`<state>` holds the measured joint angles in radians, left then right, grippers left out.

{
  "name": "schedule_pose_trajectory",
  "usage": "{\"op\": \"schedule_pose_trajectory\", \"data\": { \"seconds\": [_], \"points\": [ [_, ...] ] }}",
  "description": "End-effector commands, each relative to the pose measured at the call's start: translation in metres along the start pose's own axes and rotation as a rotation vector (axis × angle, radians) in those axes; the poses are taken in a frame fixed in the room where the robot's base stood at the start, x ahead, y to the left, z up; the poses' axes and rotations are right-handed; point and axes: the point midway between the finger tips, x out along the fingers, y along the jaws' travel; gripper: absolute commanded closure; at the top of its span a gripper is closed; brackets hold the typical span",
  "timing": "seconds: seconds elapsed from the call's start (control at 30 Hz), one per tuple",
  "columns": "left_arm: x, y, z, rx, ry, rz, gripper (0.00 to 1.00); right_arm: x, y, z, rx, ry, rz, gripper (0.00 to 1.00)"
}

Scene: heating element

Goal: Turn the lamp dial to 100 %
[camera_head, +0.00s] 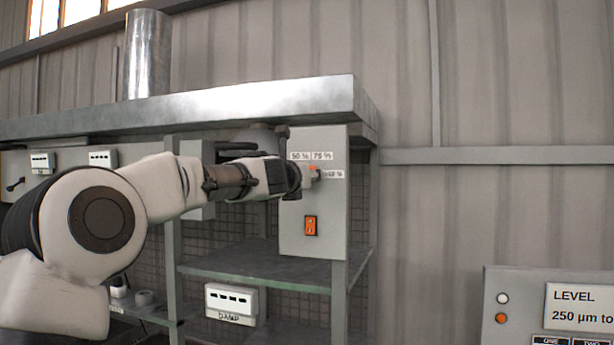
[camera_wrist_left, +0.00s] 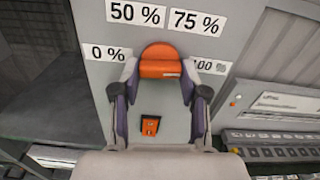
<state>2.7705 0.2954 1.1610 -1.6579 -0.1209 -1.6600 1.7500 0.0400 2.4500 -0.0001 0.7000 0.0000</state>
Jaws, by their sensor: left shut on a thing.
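The lamp dial is an orange knob (camera_wrist_left: 160,59) on a grey control box (camera_head: 297,225) under the metal table top. In the left wrist view, labels 0 %, 50 %, 75 % and 100 % surround it, with 100 % (camera_wrist_left: 209,66) at its right, partly covered by a finger. My left gripper (camera_wrist_left: 160,70) is shut on the knob, one finger on each side. In the head view, my left gripper (camera_head: 309,175) reaches the box from the left and hides most of the knob. I cannot tell which label the knob points to. My right gripper is out of view.
An orange rocker switch (camera_head: 311,225) sits below the dial on the same box. The metal table top (camera_head: 250,101) overhangs close above my arm. A shelf (camera_head: 255,262) is below, with a white DAMP box (camera_head: 231,302). A control panel (camera_head: 545,300) stands at the lower right.

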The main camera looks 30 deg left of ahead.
Motion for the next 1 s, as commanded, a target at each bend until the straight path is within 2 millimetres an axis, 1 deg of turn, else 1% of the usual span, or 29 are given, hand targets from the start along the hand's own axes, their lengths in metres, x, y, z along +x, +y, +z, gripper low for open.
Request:
{"op": "schedule_pose_trajectory", "data": {
  "seconds": [0.03,0.3,0.77,0.8,0.83,1.0],
  "points": [
    [-0.0011,0.0004,0.0051,0.024,-0.007,0.001,0.91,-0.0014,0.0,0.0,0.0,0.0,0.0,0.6],
    [-0.0011,0.001,0.0048,0.103,-0.007,0.001,0.91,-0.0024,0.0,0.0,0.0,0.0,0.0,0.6],
    [-0.0009,0.0011,0.0041,0.116,-0.006,0.002,0.91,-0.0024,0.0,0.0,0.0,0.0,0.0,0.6],
    [-0.0009,0.0011,0.004,0.116,-0.006,0.002,0.42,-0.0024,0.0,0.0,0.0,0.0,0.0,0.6],
    [-0.0008,0.0011,0.0037,0.116,-0.005,0.002,0.32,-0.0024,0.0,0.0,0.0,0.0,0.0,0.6],
    [-0.0004,0.001,0.002,0.115,-0.003,0.001,0.31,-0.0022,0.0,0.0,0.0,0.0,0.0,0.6]
  ]
}}
